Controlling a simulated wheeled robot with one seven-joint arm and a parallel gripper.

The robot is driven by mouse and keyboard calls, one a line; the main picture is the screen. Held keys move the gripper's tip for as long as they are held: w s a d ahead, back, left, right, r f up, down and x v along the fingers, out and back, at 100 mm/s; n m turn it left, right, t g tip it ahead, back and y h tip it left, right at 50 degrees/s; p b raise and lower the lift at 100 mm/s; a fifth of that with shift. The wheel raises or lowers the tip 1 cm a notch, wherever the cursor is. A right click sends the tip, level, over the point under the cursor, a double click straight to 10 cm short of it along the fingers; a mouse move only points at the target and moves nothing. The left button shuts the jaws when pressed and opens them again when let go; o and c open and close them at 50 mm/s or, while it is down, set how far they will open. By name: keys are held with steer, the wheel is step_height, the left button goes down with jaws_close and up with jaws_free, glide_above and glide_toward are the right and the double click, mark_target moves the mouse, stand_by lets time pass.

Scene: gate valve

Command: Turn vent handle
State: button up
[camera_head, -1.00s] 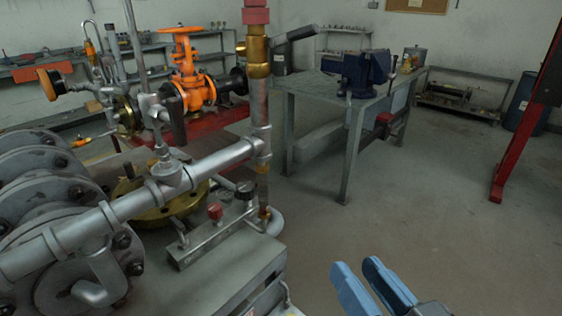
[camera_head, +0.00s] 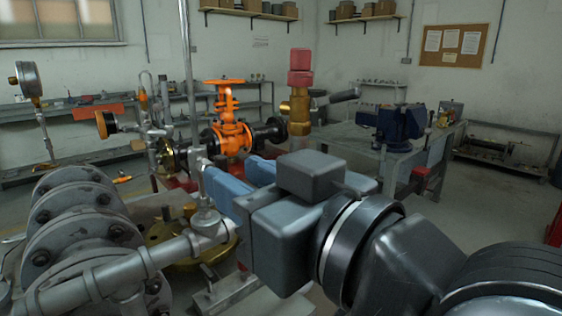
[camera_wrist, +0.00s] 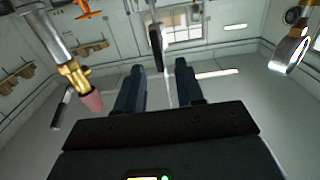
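I take the vent handle to be the dark grey lever (camera_head: 337,97) on the brass valve (camera_head: 299,112), under a red cap (camera_head: 300,68); I cannot be sure. The lever points right in the head view. In the wrist view, the brass fitting (camera_wrist: 74,77) and lever (camera_wrist: 61,108) are at the left, outside the fingers. My gripper (camera_head: 232,166) reaches leftward in front of the lower pipe and hides part of it. In the wrist view my gripper (camera_wrist: 159,66) has its fingers apart, with no contact visible between them. A dark object on a silver stem (camera_wrist: 156,42) appears beyond the fingertips.
Grey flanges (camera_head: 80,235) and a silver pipe (camera_head: 110,277) fill the lower left. A thin upright pipe (camera_head: 187,80) stands close to the fingertips. An orange valve (camera_head: 230,135), a gauge (camera_head: 27,80) and a workbench (camera_head: 345,140) with a blue vise (camera_head: 393,123) are farther back.

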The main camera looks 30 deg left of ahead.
mark_target(225, 169)
steer(key=shift+x, duration=2.3)
steer(key=shift+d, duration=0.1)
jaws_close()
